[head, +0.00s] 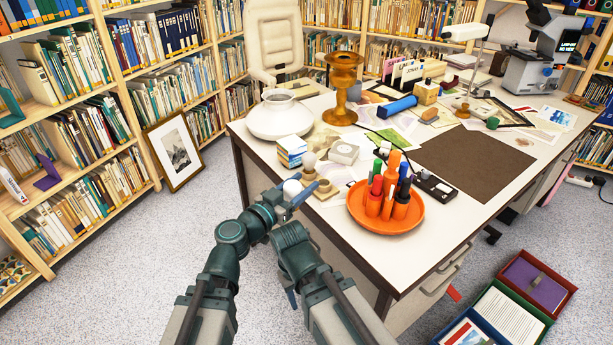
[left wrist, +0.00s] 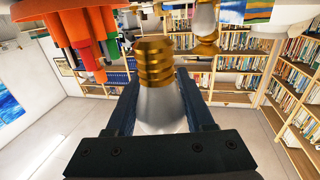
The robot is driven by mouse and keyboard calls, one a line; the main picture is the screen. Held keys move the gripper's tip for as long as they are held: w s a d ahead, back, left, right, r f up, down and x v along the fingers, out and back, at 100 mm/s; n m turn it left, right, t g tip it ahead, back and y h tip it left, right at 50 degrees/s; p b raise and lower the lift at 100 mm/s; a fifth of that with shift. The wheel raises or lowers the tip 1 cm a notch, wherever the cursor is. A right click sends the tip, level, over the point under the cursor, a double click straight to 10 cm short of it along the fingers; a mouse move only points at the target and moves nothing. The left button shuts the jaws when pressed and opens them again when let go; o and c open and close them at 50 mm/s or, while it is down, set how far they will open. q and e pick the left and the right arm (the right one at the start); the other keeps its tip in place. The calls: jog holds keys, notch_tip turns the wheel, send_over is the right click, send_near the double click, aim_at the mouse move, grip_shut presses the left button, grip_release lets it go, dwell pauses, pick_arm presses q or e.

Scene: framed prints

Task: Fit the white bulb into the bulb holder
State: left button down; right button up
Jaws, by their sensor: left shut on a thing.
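The white bulb (head: 292,188) is held at the table's near left edge by my left gripper (head: 287,199). In the left wrist view its white glass (left wrist: 160,107) is between the two fingers, and its gold screw base (left wrist: 154,64) sticks out past them. The bulb holder (head: 325,189), a small brass-toned piece on a pale base, stands on the table just right of the held bulb, apart from it. A second, greyish bulb (head: 308,160) stands upright behind it; it also shows in the left wrist view (left wrist: 204,20).
An orange tray (head: 415,218) with several markers stands right of the holder. A brown mat (head: 475,162) lies farther right. Open drawers or boxes (head: 510,315) are at lower right.

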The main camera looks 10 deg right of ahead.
notch_tip(320, 180, up, 25)
jog(key=p, duration=2.4)
jog(key=shift+f+p, duration=0.15)
jog(key=shift+p, duration=0.2)
